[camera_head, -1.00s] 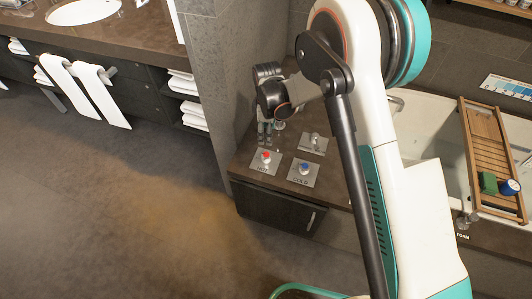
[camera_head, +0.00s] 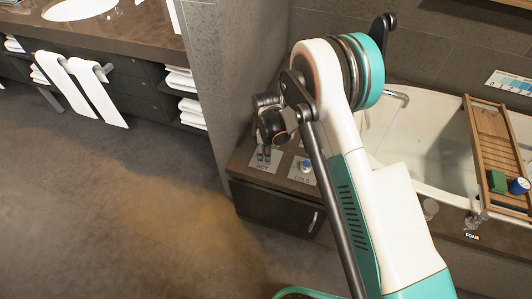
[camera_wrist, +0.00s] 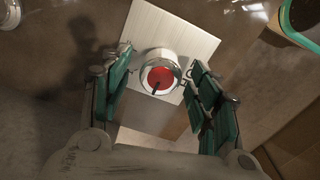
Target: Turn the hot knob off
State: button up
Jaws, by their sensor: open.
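The hot knob (camera_wrist: 160,72) has a red top with a dark pointer mark and a silver rim, on a pale metal plate (camera_wrist: 185,30) in the wrist view. My gripper (camera_wrist: 162,85) is open, with one green-padded finger on each side of the knob; I cannot tell whether either touches it. In the head view my gripper (camera_head: 264,152) is over the hot plate (camera_head: 262,166), whose HOT label shows, and it hides most of the knob.
The cold knob (camera_head: 306,166) with a blue top sits on its own plate just right. The dark cabinet (camera_head: 272,206) is below. A bathtub (camera_head: 440,150) with a wooden tray (camera_head: 492,140) is at right. A grey wall (camera_head: 215,80) stands close left of my gripper.

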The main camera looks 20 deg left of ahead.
jog(key=shift+f, duration=0.15)
jog(key=c, duration=1.1)
jog(key=shift+o, duration=0.2)
jog(key=m, duration=0.4)
jog(key=shift+m, duration=0.3)
jog(key=m, duration=0.4)
jog(key=shift+m, duration=0.3)
jog(key=m, duration=0.4)
jog(key=shift+m, duration=2.3)
